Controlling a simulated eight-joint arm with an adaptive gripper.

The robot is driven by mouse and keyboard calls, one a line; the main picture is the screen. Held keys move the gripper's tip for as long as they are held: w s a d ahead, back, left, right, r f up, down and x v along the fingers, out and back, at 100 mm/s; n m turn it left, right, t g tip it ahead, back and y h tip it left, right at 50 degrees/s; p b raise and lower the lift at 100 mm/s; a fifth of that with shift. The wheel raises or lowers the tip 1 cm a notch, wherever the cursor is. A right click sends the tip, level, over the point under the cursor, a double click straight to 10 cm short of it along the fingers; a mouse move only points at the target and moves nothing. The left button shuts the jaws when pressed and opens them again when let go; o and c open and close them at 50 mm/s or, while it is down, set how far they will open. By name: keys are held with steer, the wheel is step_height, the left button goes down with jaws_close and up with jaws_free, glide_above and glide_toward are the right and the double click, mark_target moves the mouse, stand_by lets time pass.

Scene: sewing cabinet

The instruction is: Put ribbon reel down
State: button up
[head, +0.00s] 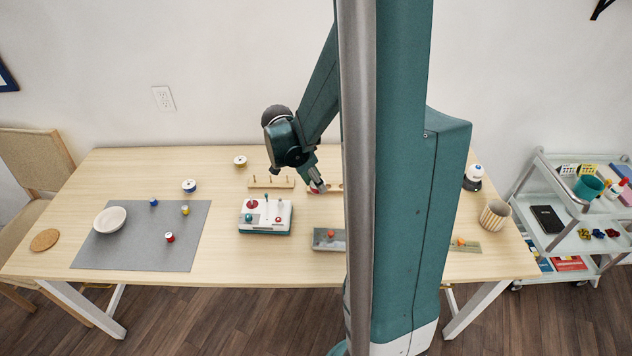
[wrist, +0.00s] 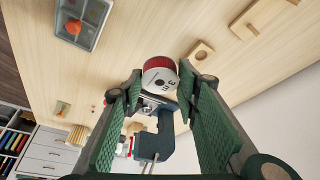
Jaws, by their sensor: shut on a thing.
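The ribbon reel (wrist: 160,74) is red around its side, with a white face marked "3 m". My gripper (wrist: 160,84) is shut on it, and the reel sits between the two fingertips in the wrist view. In the head view my gripper (head: 317,184) is low over the back middle of the table, and the reel shows as a small red and white spot at its tips. I cannot tell whether the reel touches the surface below it.
A wooden peg rack (head: 270,182) stands just left of my gripper. A wooden strip with holes (head: 334,188) lies at the gripper. A white box with coloured knobs (head: 265,217) and a grey tray (head: 328,243) are nearer the front. Several spools, a bowl (head: 110,219) and a grey mat (head: 120,250) are left.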

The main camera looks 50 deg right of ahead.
steer(key=shift+w, duration=0.15)
steer(key=shift+w+d+r, duration=0.1)
steer(key=shift+w+d, duration=0.1)
steer(key=shift+w, duration=0.4)
steer(key=w+d, duration=0.2)
steer(key=w, duration=1.2)
steer(key=w+d+p, duration=0.1)
steer(key=w+d, duration=0.1)
steer(key=w, duration=1.2)
steer(key=shift+w, duration=0.15)
steer(key=shift+a, duration=0.1)
steer(key=shift+f+b, duration=0.45)
steer(key=shift+f, duration=2.65)
steer(key=shift+f+b, duration=0.4)
steer(key=shift+f, duration=1.45)
steer(key=shift+f, duration=0.15)
